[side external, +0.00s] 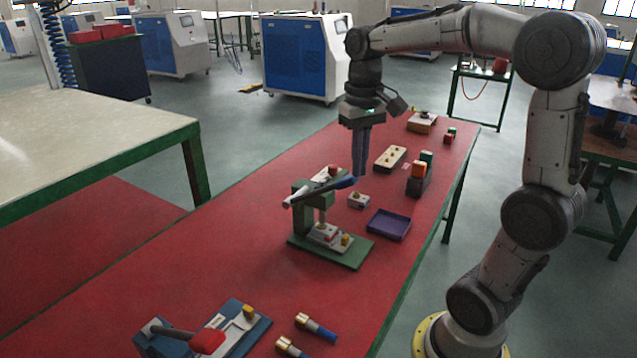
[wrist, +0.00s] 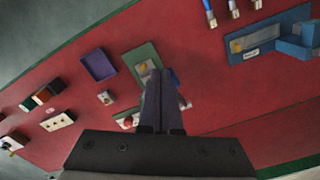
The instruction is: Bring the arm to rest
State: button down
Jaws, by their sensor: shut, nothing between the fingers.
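My gripper (side external: 361,178) points straight down above the red table in the side view, its two long fingers together and empty. The fingers (wrist: 158,98) also show pressed together in the wrist view. In the side view they hang behind and slightly right of the green press (side external: 306,206) with its blue-tipped lever (side external: 318,192). In the wrist view they hide part of the press. Whether the fingertips clear the lever's end is hard to tell from these views.
A purple tray (side external: 388,225), a small block with a knob (side external: 359,201), a beige plate with holes (side external: 390,158) and coloured blocks (side external: 419,172) stand nearby. A blue fixture with a red-handled lever (side external: 207,340) and brass-ended cylinders (side external: 316,327) are in front.

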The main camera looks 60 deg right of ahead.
jog(key=s+a+r+n+t, duration=0.2)
jog(key=s+a+r, duration=0.1)
jog(key=s+a, duration=0.3)
jog(key=s+a+f+n+t, duration=0.3)
jog(key=s+a+f+n, duration=0.1)
jog(key=s+a+f, duration=0.1)
jog(key=shift+s+a+f+t, duration=0.15)
jog(key=shift+a+f+t, duration=0.15)
jog(key=shift+f, duration=0.6)
